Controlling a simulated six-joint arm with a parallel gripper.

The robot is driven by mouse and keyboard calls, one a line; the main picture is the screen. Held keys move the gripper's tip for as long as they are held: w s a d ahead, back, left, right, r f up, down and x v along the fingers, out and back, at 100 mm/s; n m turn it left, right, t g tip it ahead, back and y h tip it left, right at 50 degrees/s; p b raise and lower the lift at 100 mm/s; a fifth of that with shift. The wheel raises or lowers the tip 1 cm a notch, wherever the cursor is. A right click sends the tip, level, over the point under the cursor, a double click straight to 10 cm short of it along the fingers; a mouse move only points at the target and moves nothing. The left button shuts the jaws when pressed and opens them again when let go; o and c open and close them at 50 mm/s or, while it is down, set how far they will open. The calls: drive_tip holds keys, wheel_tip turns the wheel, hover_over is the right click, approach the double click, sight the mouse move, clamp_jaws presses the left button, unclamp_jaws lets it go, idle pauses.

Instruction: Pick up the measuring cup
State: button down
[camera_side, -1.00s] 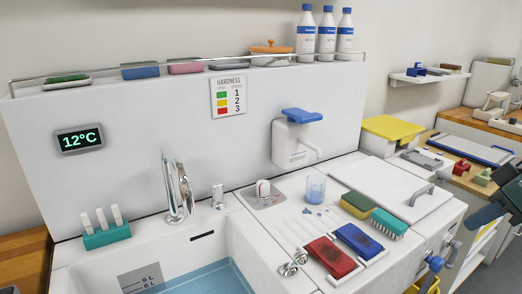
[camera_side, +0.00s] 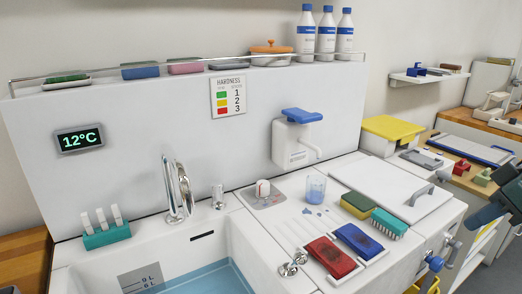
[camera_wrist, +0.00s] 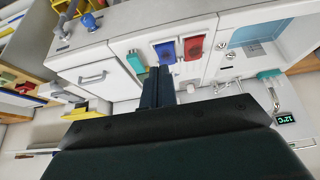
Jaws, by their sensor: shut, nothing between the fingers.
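The measuring cup (camera_side: 315,188) is a small clear cup with a blue tint and stands upright on the white counter, left of the green and yellow sponge. I cannot make it out in the wrist view. My gripper (camera_wrist: 158,72) shows in the wrist view with its two dark fingers together and nothing between them. It is well apart from the cup. In the side view only dark parts of my arm show at the right edge.
A sponge (camera_side: 357,205), a teal brush (camera_side: 389,223), a red pad (camera_side: 331,257) and a blue pad (camera_side: 358,241) lie near the cup. A dispenser (camera_side: 296,140) hangs above it. The sink (camera_side: 185,278) is at front left. A white board (camera_side: 385,185) lies right.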

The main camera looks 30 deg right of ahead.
drive_tip(key=c, duration=2.1)
unclamp_jaws()
drive_tip(key=o, duration=1.6)
drive_tip(key=shift+w, duration=0.1)
